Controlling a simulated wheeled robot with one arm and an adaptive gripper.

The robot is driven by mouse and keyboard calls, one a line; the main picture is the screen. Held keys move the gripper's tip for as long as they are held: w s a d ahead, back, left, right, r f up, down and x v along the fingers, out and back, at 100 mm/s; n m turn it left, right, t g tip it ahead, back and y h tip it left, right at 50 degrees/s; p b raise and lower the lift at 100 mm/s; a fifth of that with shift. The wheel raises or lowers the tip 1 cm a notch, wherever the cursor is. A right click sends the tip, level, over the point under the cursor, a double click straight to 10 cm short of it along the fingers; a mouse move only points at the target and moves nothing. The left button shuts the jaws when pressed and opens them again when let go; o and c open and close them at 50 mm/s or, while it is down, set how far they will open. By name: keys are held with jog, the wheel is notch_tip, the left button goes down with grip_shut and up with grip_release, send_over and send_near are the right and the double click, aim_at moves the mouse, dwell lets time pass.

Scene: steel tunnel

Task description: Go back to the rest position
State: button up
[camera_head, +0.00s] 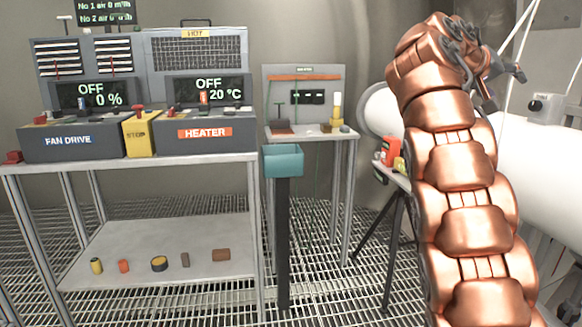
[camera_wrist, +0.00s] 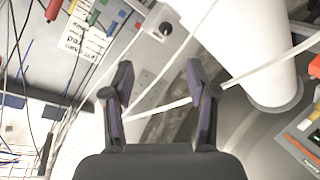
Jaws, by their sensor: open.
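My arm is copper-coloured and rises at the right of the head view. My gripper (camera_head: 497,66) is at its upper end, partly hidden by the arm's wrist. In the wrist view my gripper (camera_wrist: 164,92) shows two dark fingers spread apart with nothing held between them. A pale cable passes behind the fingers; whether it touches them I cannot tell. A large white cylinder (camera_wrist: 247,45) is beyond the fingers to the right, and it also shows in the head view (camera_head: 540,160) behind my arm.
The fan drive (camera_head: 70,141) and heater (camera_head: 205,133) stand on a metal bench at the left, with several small objects on its lower shelf (camera_head: 180,240). A teal bin (camera_head: 283,161) stands on a post. A tripod table (camera_head: 392,175) is beside my arm. Cables hang near the gripper.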

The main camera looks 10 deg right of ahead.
jog(key=s+a+f+n+g+y+p, duration=0.15)
jog(key=s+a+f+y+p, duration=0.25)
jog(key=s+a+f+p, duration=0.4)
jog(key=s+a+f+n+y+p, duration=0.35)
jog(key=s+a+f+p, duration=0.2)
jog(key=a, duration=0.45)
jog(key=s+a+f+g+y+p, duration=0.2)
jog(key=s+a, duration=0.6)
jog(key=s, duration=0.4)
jog(key=s+a+f+n+g+y+p, duration=0.1)
jog(key=s+a+f+y+p, duration=0.3)
jog(key=s+a, duration=0.5)
jog(key=s+f+g+p, duration=0.1)
jog(key=s+f+p, duration=0.1)
jog(key=s+f, duration=0.1)
jog(key=shift+s+f+n+p, duration=0.3)
jog(key=shift+s+f, duration=0.1)
jog(key=shift+s, duration=0.05)
